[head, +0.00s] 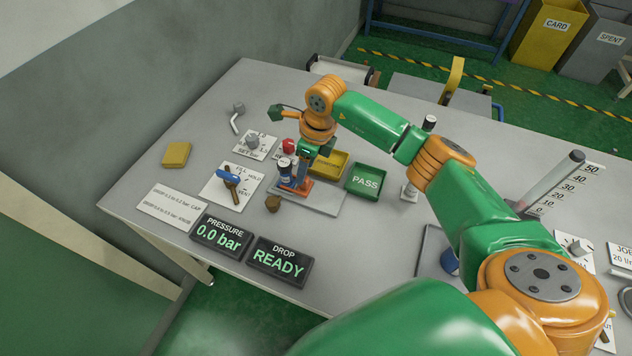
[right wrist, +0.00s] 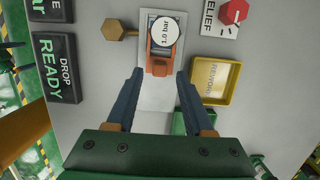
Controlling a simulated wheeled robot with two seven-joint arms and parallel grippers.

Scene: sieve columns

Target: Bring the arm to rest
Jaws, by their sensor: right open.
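My right arm comes in from the right side of the head view and bends down over the bench. Its gripper (head: 300,178) points down at the grey plate with the orange fixture (head: 296,188). In the right wrist view the two blue fingers (right wrist: 158,78) are apart, with nothing held between them. The orange fixture (right wrist: 159,62), with a round white face reading 1.0 bar, lies just beyond the fingertips. I cannot tell the exact gap. My left gripper is not in view.
Near the gripper are a yellow tray (head: 331,163), a green PASS tray (head: 365,181), a blue-handled valve (head: 230,178) and a brown knob (head: 272,203). The PRESSURE display (head: 222,235) reads 0.0 bar; the DROP display (head: 279,262) reads READY. A grey tube (head: 552,180) stands at right.

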